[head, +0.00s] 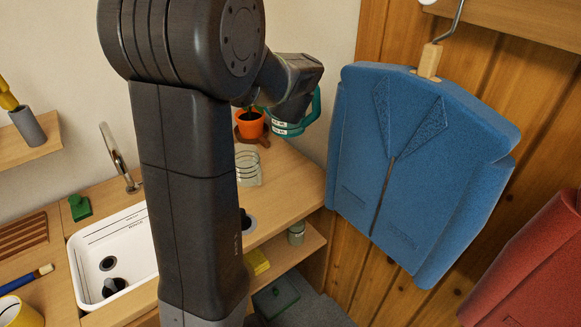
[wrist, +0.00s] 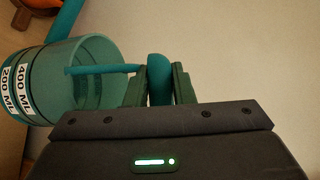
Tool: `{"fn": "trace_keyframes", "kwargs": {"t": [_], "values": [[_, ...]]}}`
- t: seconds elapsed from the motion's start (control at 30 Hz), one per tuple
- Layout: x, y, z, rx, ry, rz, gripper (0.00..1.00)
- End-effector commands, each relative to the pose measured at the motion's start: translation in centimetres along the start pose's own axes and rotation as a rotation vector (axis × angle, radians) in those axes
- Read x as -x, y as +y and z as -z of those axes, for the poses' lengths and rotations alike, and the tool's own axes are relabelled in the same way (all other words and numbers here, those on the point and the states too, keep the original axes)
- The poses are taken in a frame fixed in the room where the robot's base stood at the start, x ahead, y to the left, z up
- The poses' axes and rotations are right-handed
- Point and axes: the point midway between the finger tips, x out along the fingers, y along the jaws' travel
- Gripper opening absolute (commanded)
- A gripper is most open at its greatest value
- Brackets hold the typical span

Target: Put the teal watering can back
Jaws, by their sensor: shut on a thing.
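The teal watering can (wrist: 85,75) has white labels reading 200 ML and 400 ML on its side. In the wrist view my gripper (wrist: 158,80) is shut on the can's teal handle, with one finger on each side. The can's body lies to the left of the fingers and looks tilted, its open top facing the camera. In the head view the can (head: 290,128) shows beside an orange pot, partly hidden behind my arm. My fingertips are hidden there. I cannot tell whether the can touches the counter.
An orange pot with a plant (head: 250,124) stands on the wooden counter (head: 290,185) close to the can. A glass container (head: 248,168) is nearer. A white sink (head: 105,240) is at left. A blue jacket (head: 415,150) hangs close on the right.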

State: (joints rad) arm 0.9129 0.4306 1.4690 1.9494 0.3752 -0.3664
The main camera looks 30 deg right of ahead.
Motion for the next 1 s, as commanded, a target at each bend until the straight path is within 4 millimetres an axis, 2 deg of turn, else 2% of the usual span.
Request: {"fn": "trace_keyframes", "kwargs": {"t": [0.03, 0.5, 0.73, 1.0], "values": [[-0.1, 0.8, 0.1, 0.0, 0.0, 0.001, 0.0], [-1.0, 5.8, 0.6, 0.0, -0.001, 0.001, 0.0], [-1.3, 7.3, 0.7, -0.001, -0.001, 0.0, 0.0], [-2.1, 12.0, 1.2, -0.003, 0.0, -0.001, 0.0]]}}
